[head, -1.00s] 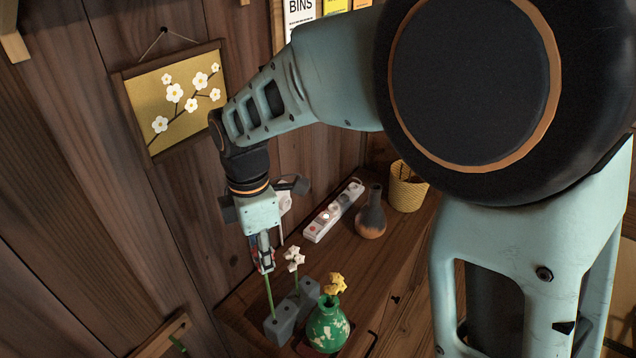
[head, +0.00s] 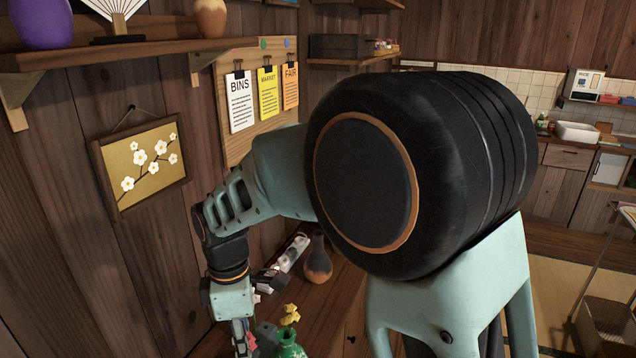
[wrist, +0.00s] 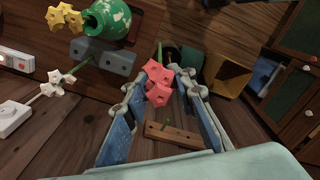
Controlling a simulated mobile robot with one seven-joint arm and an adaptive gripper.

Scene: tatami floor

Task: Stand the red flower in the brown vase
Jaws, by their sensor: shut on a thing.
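My gripper (wrist: 158,88) has the red flower (wrist: 158,82) between its two blue fingers in the wrist view. The flower's green stem (wrist: 160,50) runs toward the top of that view, and its far end is hard to make out. In the head view my gripper (head: 242,342) is at the bottom edge, partly cut off, with a bit of red beside it. The brown vase (head: 317,262) stands upright on the wooden counter, behind and to the right of my gripper. It is partly hidden by my arm.
The green vase (head: 288,346) with yellow flowers (head: 290,314) is just right of my gripper. A grey holed block (wrist: 103,57) and white flowers (wrist: 57,83) show in the wrist view. A power strip (head: 292,253) lies left of the brown vase. A wall picture (head: 142,163) hangs behind.

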